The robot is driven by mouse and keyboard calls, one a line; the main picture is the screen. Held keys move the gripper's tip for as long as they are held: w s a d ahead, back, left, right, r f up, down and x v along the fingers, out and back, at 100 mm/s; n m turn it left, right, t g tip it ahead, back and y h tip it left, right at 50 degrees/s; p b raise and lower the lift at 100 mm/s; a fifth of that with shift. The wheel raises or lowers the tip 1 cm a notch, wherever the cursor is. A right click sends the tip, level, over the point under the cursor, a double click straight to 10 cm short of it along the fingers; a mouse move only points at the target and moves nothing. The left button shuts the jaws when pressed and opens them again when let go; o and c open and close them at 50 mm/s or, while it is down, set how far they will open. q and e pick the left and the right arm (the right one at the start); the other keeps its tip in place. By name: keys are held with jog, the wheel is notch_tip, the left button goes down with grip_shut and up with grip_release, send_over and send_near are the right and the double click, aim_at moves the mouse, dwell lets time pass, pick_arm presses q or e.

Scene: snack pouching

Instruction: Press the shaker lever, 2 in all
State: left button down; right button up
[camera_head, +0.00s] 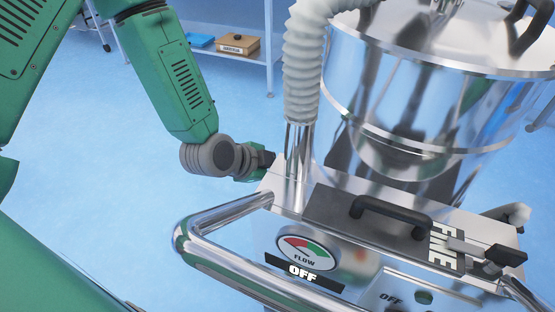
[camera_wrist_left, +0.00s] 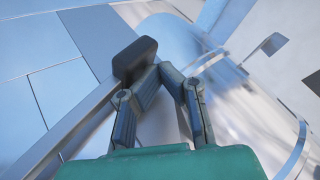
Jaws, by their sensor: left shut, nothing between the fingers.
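My left gripper (camera_head: 264,160) is at the left side of the metal machine, beside the base of the upright pipe. In the left wrist view its two fingers (camera_wrist_left: 168,70) are closed together and hold nothing. A dark block on a metal bar, which looks like the shaker lever (camera_wrist_left: 134,60), is right beside the fingertips there. I cannot tell whether they touch. In the head view this lever cannot be made out clearly behind my gripper. My right gripper is not in view.
The machine's top has a black handle (camera_head: 390,214) and a black-ended metal lever (camera_head: 507,256). A flow gauge (camera_head: 306,252) sits above an OFF label. A chrome rail (camera_head: 215,262) curves around the front. A steel drum (camera_head: 420,100) and ribbed hose (camera_head: 305,65) rise behind.

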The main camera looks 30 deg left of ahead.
pick_arm(q)
jog(key=shift+r+p, duration=2.7)
jog(key=shift+r, duration=0.3)
notch_tip(320, 180, up, 5)
jog(key=p, duration=0.4)
jog(key=shift+s, duration=0.1)
jog(key=shift+p, duration=0.3)
